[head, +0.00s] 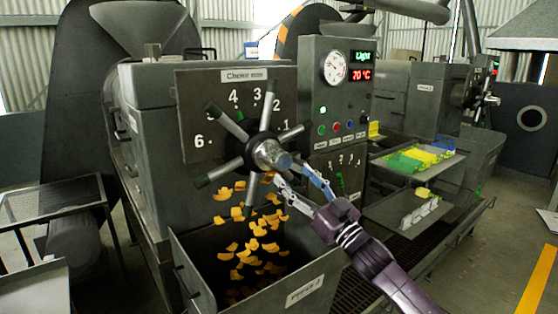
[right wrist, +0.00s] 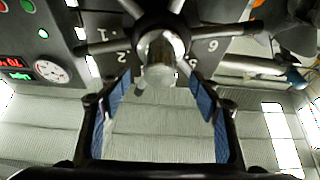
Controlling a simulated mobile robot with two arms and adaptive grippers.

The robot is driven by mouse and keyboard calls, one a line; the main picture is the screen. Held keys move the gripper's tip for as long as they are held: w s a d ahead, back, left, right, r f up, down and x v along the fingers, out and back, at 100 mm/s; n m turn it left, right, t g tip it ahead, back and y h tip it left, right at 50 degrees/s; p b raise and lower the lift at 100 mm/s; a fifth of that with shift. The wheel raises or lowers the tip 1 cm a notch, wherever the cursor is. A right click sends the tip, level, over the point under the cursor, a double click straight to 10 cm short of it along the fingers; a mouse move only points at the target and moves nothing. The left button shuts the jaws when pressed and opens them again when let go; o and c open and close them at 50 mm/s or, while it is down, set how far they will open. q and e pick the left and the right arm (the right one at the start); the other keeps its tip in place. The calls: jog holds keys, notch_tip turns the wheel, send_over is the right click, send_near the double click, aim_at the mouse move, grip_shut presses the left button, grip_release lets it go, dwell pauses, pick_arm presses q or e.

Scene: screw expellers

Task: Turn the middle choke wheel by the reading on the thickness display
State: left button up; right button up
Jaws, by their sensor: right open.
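The choke wheel (head: 262,150) stands in front of a dark dial plate with numbers, labelled "Choke". It has a shiny metal hub and several spokes with dark green tips. A small display (head: 363,57) on the panel to its right shows green text reading "Light". My right gripper (head: 288,170) is open at the hub, coming from the lower right. In the right wrist view, the blue-padded fingers (right wrist: 162,88) stand apart on either side of the hub end (right wrist: 160,72); I cannot tell whether they touch it. My left gripper is not in view.
Orange flakes (head: 255,245) fall below the wheel into a grey bin (head: 305,270). A gauge (head: 334,67) and a red "70 °C" display (head: 362,75) sit on the control panel. Another handwheel (head: 487,100) is farther right, beyond trays of yellow and green pieces (head: 425,155).

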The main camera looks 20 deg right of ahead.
aim_at(285, 167)
jog(key=p+x, duration=0.2)
jog(key=x, duration=0.5)
jog(key=shift+w+a+r, duration=0.1)
jog(key=shift+w+r, duration=0.05)
jog(key=shift+w, duration=0.1)
grip_shut()
dwell(0.3)
